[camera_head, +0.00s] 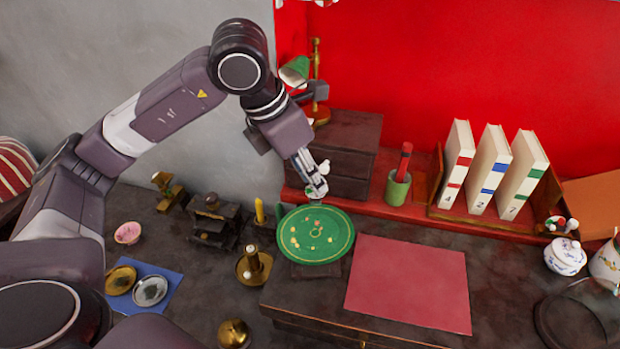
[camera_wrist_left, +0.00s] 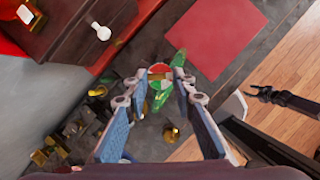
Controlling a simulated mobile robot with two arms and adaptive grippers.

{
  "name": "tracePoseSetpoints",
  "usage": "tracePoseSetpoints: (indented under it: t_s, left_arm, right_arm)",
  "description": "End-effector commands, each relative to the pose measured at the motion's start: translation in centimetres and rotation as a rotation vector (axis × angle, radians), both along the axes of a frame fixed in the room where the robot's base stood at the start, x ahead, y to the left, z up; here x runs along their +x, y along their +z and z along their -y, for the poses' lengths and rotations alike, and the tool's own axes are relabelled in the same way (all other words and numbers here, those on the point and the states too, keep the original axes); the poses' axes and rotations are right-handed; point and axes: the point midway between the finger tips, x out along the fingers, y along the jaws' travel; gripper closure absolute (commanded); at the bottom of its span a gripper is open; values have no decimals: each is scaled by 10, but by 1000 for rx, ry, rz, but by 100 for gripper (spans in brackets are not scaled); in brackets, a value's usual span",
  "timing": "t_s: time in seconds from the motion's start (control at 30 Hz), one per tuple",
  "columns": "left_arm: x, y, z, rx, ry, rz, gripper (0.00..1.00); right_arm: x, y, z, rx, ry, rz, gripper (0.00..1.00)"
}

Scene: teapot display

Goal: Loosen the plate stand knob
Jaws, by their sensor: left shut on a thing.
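A round green plate (camera_head: 316,252) with light and reddish decoration leans on a small dark stand (camera_head: 317,270). My left gripper (camera_head: 318,190) reaches down to just behind the plate's top edge. In the left wrist view my left gripper (camera_wrist_left: 160,82) is shut on a small round red-and-white knob (camera_wrist_left: 160,70) between its fingertips. The green plate (camera_wrist_left: 178,60) shows edge-on beyond it. In the head view the knob is mostly hidden by the fingers. My right gripper (camera_wrist_left: 262,94) seems to be the dark shape at the right of the wrist view, far from the plate.
A brass candlestick (camera_head: 254,268) stands left of the plate. A red mat (camera_head: 410,283) lies to the right. A green pen cup (camera_head: 397,188) stands behind the mat.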

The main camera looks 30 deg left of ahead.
Motion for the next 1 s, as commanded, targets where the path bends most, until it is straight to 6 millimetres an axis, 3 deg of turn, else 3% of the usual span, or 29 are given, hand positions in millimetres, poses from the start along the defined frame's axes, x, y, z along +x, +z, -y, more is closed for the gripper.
tracePoseSetpoints:
  t_s: [0.33,1.0]
  left_arm:
    - [0,1,1,0,91,1,100]
    - [0,1,1,0,102,1,100]
  right_arm:
    - [0,-4,0,0,0,0,60]
    - [0,-5,4,-4,2,0,60]
